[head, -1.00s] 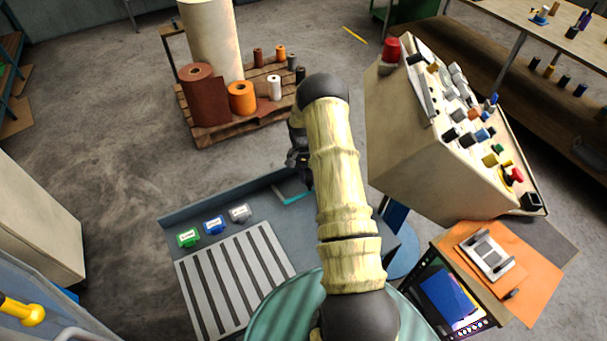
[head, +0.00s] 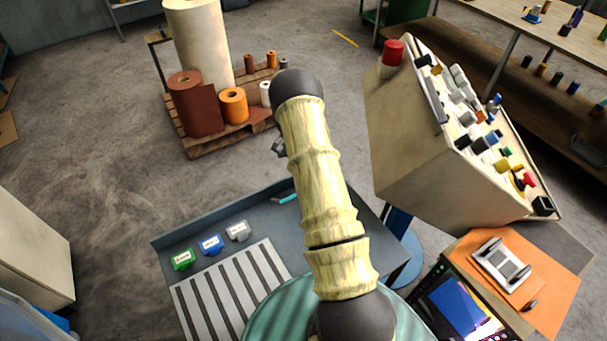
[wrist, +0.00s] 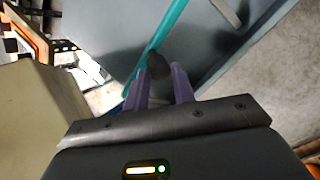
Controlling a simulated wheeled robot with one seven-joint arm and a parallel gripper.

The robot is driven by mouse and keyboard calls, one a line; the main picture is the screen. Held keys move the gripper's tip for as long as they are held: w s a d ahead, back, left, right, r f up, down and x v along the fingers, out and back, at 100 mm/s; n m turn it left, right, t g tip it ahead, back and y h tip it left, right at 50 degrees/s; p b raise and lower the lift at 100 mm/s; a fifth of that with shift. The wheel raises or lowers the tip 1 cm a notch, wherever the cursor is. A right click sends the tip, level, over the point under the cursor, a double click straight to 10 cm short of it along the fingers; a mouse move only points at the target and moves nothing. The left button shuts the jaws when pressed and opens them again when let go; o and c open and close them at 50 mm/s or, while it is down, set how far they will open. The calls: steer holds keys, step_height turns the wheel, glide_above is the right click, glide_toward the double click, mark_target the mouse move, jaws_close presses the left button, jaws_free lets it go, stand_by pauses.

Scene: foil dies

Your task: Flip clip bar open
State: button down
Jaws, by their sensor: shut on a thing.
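In the wrist view, my gripper (wrist: 162,74) has its two purple fingers closed around a dark rounded knob (wrist: 172,65). A teal bar (wrist: 165,35) runs just behind the knob over a grey surface. I cannot tell whether the knob is joined to this bar, or for certain that it is the clip bar. In the head view, a short piece of a teal bar (head: 287,199) shows at the back of the grey tray table (head: 262,215), beside my arm. My arm hides most of the gripper there.
Green (head: 182,259), blue (head: 211,244) and grey (head: 238,231) labelled blocks sit on the table's left, behind a slotted plate (head: 235,290). A beige control console (head: 415,150) stands close to the right of my arm. A pallet (head: 205,145) with rolls stands behind.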

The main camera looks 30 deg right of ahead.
steer(key=w+f+b, duration=0.1)
steer(key=w+b, duration=0.4)
steer(key=w, duration=0.1)
steer(key=shift+w+a+f+g, duration=0.2)
steer(key=shift+a+f+g, duration=0.1)
steer(key=shift+f, duration=0.1)
steer(key=c, duration=1.5)
jaws_free()
steer(key=shift+w+a+r+p, duration=0.1)
steer(key=shift+a+r+p, duration=0.15)
steer(key=shift+a+p, duration=0.15)
steer(key=o, duration=0.3)
steer(key=shift+r, duration=0.15)
steer(key=d+b+v, duration=0.1)
steer(key=b+v, duration=0.1)
steer(key=v, duration=0.5)
steer(key=shift+r, duration=0.3)
steer(key=shift+d, duration=0.1)
